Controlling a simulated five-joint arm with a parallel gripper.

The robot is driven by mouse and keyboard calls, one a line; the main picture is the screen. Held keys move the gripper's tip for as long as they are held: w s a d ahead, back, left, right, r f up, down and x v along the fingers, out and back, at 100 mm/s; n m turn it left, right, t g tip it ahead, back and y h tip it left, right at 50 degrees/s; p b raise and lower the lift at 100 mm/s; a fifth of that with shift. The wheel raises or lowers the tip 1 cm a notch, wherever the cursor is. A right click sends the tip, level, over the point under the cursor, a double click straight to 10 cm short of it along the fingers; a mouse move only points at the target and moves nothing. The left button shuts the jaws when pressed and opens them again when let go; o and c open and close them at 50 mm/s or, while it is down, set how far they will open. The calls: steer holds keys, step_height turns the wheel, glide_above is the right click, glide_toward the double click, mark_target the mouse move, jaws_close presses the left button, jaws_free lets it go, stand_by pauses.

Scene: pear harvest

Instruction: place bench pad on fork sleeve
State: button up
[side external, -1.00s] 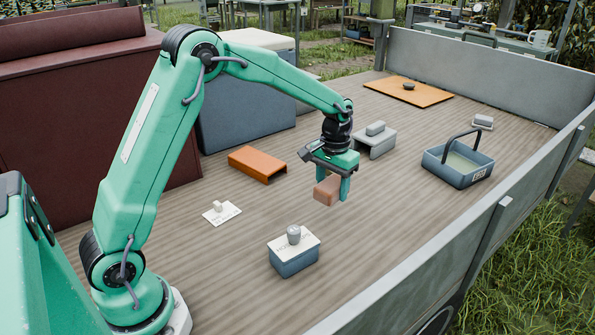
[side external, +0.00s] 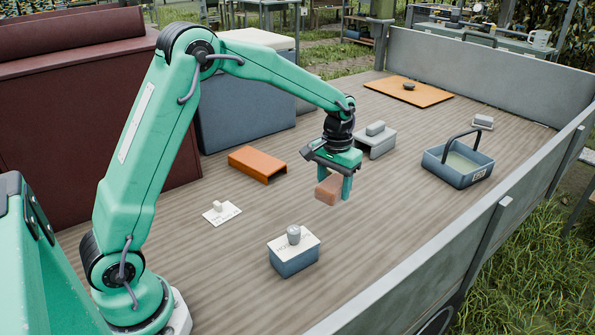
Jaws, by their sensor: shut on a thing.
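A brown-pink block, which looks like the bench pad (side external: 328,190), is held between the fingers of my gripper (side external: 336,186) above the wooden deck. My gripper points down and is shut on it. An orange channel-shaped piece (side external: 256,161) lies on the deck to the left of my gripper. A grey bridge-shaped piece (side external: 378,146) stands behind and to the right, with a small grey block (side external: 375,128) on top. Either could be the fork sleeve; I cannot tell which. The held block is apart from both.
A blue-grey box (side external: 294,262) with a grey knob-like piece on top stands in front. A white card (side external: 222,212) with a small pale piece lies to the left. A blue handled basket (side external: 456,172) stands at right. An orange board (side external: 408,91) lies behind. Grey side walls (side external: 470,235) bound the deck.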

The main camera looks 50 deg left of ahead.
steer(key=s+a+r+n, duration=0.1)
steer(key=a+r+n, duration=0.1)
steer(key=a+n, duration=0.5)
steer(key=s+a+r+n, duration=0.1)
steer(key=a+r+n, duration=0.1)
steer(key=a+n, duration=0.6)
steer(key=a, duration=0.7)
steer(key=shift+n, duration=0.3)
steer(key=shift+s+a, duration=0.1)
glide_above(253, 166)
step_height(253, 166, down, 7)
steer(key=shift+a+r, duration=0.1)
steer(key=shift+a, duration=0.05)
steer(key=shift+f, duration=2.05)
steer(key=shift+f, duration=0.1)
